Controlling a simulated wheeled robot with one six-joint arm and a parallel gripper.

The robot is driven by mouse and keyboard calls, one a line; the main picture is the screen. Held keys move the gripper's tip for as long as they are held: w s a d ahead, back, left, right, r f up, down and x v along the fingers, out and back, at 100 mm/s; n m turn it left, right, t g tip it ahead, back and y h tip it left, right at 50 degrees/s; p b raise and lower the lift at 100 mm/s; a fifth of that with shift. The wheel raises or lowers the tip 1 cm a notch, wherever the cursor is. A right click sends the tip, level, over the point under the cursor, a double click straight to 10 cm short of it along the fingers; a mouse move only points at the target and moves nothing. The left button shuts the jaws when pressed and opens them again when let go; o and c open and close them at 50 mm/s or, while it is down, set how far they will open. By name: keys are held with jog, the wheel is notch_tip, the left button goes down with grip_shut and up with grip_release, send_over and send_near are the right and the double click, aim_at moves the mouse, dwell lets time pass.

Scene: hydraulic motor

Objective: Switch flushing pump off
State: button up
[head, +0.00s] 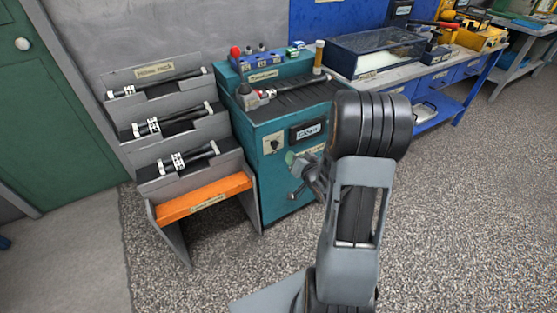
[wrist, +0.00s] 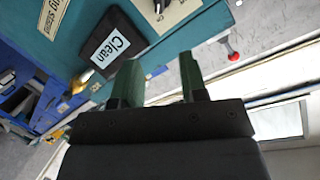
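The teal flushing cabinet (head: 262,185) stands in the middle of the head view, with a dark display (head: 308,130) on its front. The display reads "Clean" in the wrist view (wrist: 113,43). A rotary switch (head: 273,144) on a pale plate sits left of the display. In the wrist view, part of a switch plate (wrist: 178,12) shows at the top edge, cut off. My gripper (head: 300,168) is in front of the cabinet, below the display, partly hidden by my arm. In the wrist view its green fingers (wrist: 161,72) are apart, with nothing held between them.
A grey hose rack (head: 160,108) with several hoses and an orange lower shelf (head: 205,200) stands left of the cabinet. A hose fitting lies on the cabinet's black top (head: 300,97). A blue workbench (head: 440,85) with a clear-lidded box stands right. The speckled floor in front is clear.

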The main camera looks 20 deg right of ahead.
aim_at(275, 145)
notch_tip(275, 145, down, 5)
jog(key=s+m+t+y+b, duration=0.1)
jog(key=m+t+b, duration=0.1)
jog(key=t, duration=0.1)
jog(key=w, duration=0.8)
jog(key=w+a+b, duration=0.1)
jog(key=w, duration=0.3)
jog(key=shift+w+r, duration=0.2)
jog(key=shift+w, duration=0.15)
grip_shut()
